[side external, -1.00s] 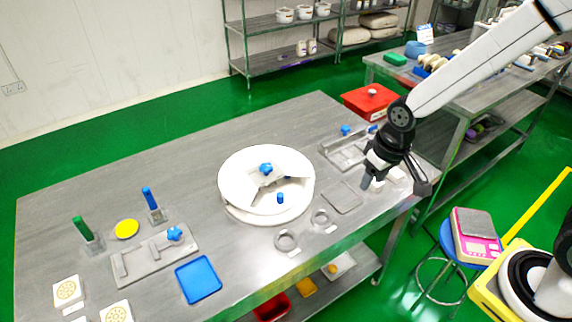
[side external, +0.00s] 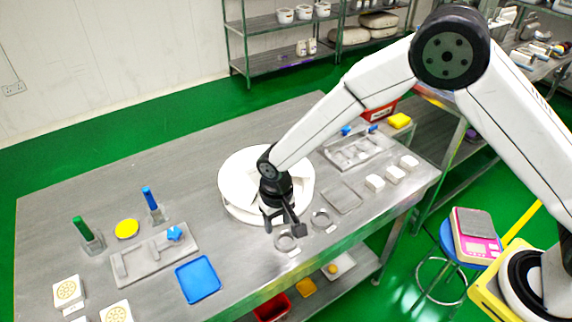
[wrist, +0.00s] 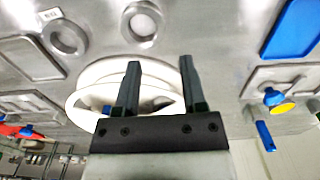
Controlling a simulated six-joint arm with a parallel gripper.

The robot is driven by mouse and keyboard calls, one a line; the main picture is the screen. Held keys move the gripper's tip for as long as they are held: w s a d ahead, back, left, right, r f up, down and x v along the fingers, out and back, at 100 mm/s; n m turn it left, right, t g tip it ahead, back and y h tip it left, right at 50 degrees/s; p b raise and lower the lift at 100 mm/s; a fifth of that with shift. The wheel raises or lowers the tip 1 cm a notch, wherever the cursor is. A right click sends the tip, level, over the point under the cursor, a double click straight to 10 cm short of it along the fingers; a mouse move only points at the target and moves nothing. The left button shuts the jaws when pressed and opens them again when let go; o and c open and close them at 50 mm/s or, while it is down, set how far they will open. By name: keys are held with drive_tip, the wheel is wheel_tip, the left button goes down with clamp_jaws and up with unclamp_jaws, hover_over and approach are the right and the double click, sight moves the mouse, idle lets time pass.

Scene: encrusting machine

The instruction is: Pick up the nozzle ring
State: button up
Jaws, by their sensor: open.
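Two flat grey metal rings lie on the steel table near its front edge. The left ring (side external: 286,247) is partly hidden by my gripper in the side view; it shows whole at the top of the wrist view (wrist: 130,24). The right ring (side external: 312,219) lies a little right of it and shows upper left in the wrist view (wrist: 52,36). I cannot tell which one is the nozzle ring. My gripper (side external: 283,228) is open and empty, above the table near the left ring. Its two fingers (wrist: 160,64) show apart in the wrist view.
A round white machine part (side external: 232,178) stands right behind my gripper. A blue tray (side external: 198,278) and a grey fixture plate (side external: 150,262) lie to the left. A thin grey plate (side external: 343,197) and white blocks (side external: 395,174) lie to the right.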

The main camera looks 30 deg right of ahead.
sight(279, 244)
drive_tip(key=shift+f, duration=1.35)
drive_tip(key=shift+f, duration=0.1)
drive_tip(key=shift+s+f, duration=0.2)
drive_tip(key=shift+f, duration=2.3)
clamp_jaws()
